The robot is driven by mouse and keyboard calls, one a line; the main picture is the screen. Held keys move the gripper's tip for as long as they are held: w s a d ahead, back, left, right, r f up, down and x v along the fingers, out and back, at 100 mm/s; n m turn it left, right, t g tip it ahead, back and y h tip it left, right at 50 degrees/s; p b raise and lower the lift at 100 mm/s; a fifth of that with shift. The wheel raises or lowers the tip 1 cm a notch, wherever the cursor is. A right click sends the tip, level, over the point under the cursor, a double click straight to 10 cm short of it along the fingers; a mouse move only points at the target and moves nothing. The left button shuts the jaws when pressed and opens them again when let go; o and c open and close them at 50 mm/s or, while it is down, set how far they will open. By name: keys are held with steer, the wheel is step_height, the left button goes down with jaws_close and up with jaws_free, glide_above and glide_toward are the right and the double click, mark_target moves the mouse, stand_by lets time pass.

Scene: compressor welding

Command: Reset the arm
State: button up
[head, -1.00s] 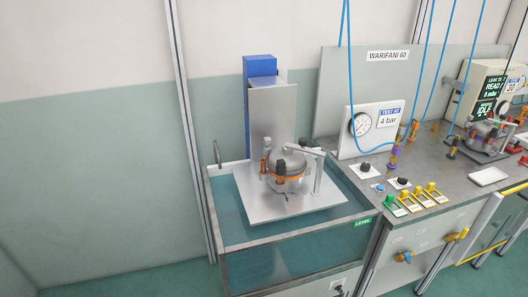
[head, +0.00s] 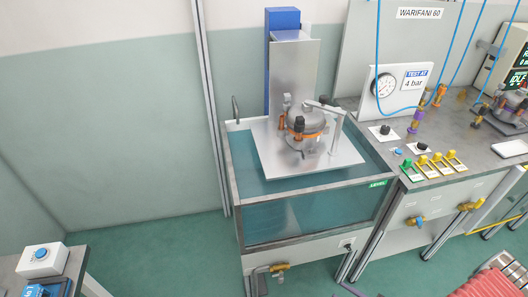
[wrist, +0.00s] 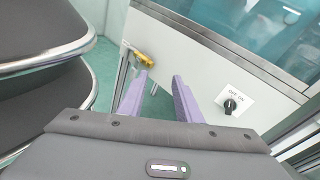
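My gripper (wrist: 159,76) shows in the wrist view as two purple fingers with a clear gap between them. It is open and nothing is seen between the fingers. The fingers point toward the white front panel under the water tank (wrist: 262,38). There, a compressor (head: 306,137) with orange fittings stands on a metal plate (head: 265,150) over the tank (head: 300,215).
In the wrist view, a brass valve with a yellow handle (wrist: 140,57) and a black knob (wrist: 230,104) sit ahead. Dark rounded surfaces with chrome rims (wrist: 45,62) lie close on the left. In the head view, a bench corner (head: 50,268) shows at lower left; green floor (head: 160,245) is clear between.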

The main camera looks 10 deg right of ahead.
steer(key=a+r+n+g+h, duration=0.3)
steer(key=r+n+g, duration=0.5)
steer(key=r, duration=0.8)
steer(key=a+r+n+g+h, duration=0.25)
steer(key=r+n+g, duration=0.55)
steer(key=r, duration=0.9)
steer(key=a+r+n+t+h, duration=0.2)
steer(key=a+r+n+t, duration=0.2)
steer(key=a+r, duration=0.3)
steer(key=a+r+n+t+h, duration=0.2)
steer(key=a+r+n+t, duration=0.2)
steer(key=r, duration=0.9)
steer(key=shift+w+a+r+n, duration=0.3)
steer(key=shift+a+n, duration=0.8)
steer(key=shift+a, duration=0.85)
